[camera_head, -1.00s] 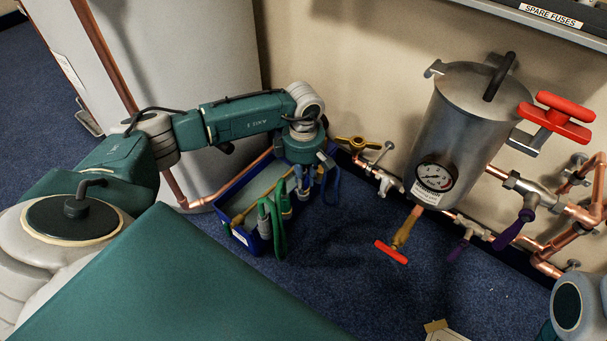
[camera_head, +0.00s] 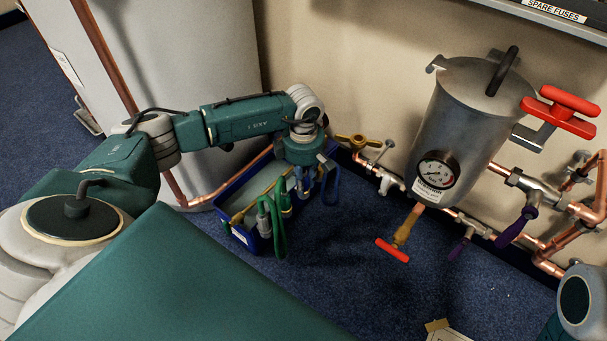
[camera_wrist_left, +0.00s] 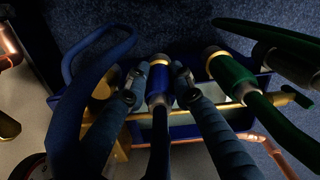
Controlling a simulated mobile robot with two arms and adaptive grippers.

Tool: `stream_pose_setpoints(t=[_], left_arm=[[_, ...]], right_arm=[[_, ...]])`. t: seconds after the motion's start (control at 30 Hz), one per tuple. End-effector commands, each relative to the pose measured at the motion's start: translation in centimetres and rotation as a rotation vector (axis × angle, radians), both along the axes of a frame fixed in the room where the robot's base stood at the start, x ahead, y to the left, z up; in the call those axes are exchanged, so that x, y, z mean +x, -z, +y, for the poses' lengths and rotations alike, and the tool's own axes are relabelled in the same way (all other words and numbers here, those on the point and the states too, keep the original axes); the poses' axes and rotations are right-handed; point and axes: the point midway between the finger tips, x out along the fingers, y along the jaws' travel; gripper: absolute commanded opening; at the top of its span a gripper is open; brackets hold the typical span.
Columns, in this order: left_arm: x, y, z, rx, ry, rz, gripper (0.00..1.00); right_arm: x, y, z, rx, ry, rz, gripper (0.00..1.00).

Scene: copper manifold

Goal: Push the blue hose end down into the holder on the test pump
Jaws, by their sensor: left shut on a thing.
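The test pump (camera_head: 234,228) is a blue open box on the floor with a brass bar across it. My left gripper (camera_head: 304,190) points down over its right part. In the left wrist view my left gripper (camera_wrist_left: 158,98) has a finger on each side of the blue hose end (camera_wrist_left: 158,78) and is shut on it. The hose end has a blue sleeve and a metal collar. Its blue hose (camera_head: 332,187) loops out to the right of the gripper. I cannot tell whether the hose end sits in the holder. My right gripper is not in view.
A green hose (camera_head: 279,232) hangs over the pump's front; its green end (camera_wrist_left: 229,74) is beside my gripper. A steel tank (camera_head: 458,125) with a gauge, red handles and copper pipes stands to the right. A large grey cylinder (camera_head: 205,50) stands behind.

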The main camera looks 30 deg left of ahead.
Motion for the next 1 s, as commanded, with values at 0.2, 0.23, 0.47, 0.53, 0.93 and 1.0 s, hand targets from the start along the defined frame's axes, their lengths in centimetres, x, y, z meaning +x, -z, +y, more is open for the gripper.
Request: stream_pose_setpoints(t=[0.2,0.23,0.47,0.53,0.93,1.0], left_arm=[[0.0,0.0,0.0,0.0,0.0,0.0,0.26],[0.0,0.0,0.0,0.0,0.0,0.0,0.32],[0.0,0.0,0.0,0.0,0.0,0.0,0.46],[0.0,0.0,0.0,0.0,0.0,0.0,0.46],[0.2,-5.0,0.0,0.0,0.0,-0.006,0.46],[0.1,-6.6,0.1,0.001,0.0,-0.006,0.46]], right_arm=[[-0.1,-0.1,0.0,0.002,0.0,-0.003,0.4],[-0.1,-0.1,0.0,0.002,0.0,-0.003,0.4],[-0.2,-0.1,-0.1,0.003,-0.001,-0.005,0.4],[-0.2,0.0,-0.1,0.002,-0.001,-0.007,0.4],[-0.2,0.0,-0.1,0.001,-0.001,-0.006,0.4],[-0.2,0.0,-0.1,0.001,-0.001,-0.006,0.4]])
